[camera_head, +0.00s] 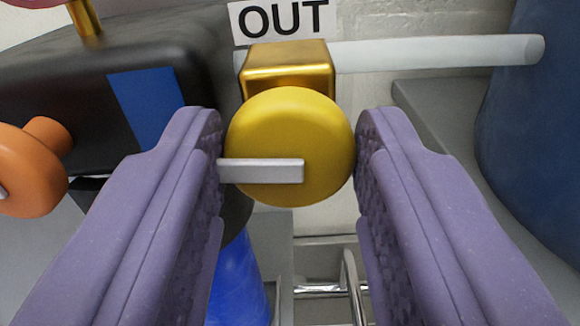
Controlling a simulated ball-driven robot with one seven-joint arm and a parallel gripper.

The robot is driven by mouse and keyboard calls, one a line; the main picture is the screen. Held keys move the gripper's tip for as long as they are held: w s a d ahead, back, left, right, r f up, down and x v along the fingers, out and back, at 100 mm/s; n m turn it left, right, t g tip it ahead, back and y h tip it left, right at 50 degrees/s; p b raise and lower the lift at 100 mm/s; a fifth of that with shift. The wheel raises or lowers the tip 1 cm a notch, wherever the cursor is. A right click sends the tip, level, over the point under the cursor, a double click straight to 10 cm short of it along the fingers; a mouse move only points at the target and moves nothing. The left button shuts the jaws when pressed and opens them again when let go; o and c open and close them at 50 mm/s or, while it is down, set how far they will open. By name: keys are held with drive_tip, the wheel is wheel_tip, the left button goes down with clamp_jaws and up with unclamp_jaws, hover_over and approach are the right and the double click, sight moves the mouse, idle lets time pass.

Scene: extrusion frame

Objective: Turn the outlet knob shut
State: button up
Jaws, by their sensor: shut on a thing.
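The outlet knob (290,120) is a round yellow disc with a flat light-grey pointer bar (262,170) lying level across its lower left. It sits in front of a brass-coloured valve block (288,66), below a white sign reading "OUT" (284,18). My gripper (290,145) has purple ridged fingers, one on each side of the yellow knob. The fingers are shut on its rim, near mid-height. The left finger meets the bar's left end, and I cannot tell whether they touch.
A pale pipe (440,52) runs right from the valve block. An orange knob (32,168) sticks out at the left, by a black body with a blue patch (146,108). A dark blue rounded vessel (535,130) fills the right edge. Metal rails (325,290) show below.

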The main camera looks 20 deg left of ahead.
drive_tip(key=m+b, duration=0.1)
drive_tip(key=b, duration=0.1)
drive_tip(key=m+b, duration=0.3)
drive_tip(key=shift+d+f+b, duration=0.1)
drive_tip(key=shift+f+b, duration=0.15)
drive_tip(key=shift+b, duration=0.1)
drive_tip(key=m+b, duration=0.4)
drive_tip(key=shift+m+b, duration=0.3)
drive_tip(key=shift+b, duration=0.05)
drive_tip(key=m+b, duration=0.2)
drive_tip(key=m, duration=0.2)
drive_tip(key=shift+m+b, duration=0.85)
drive_tip(key=shift+m, duration=1.25)
drive_tip(key=shift+w, duration=0.1)
drive_tip(key=o, duration=1)
drive_tip(key=shift+d, duration=0.1)
drive_tip(key=b+v, duration=0.3)
drive_tip(key=v, duration=0.5)
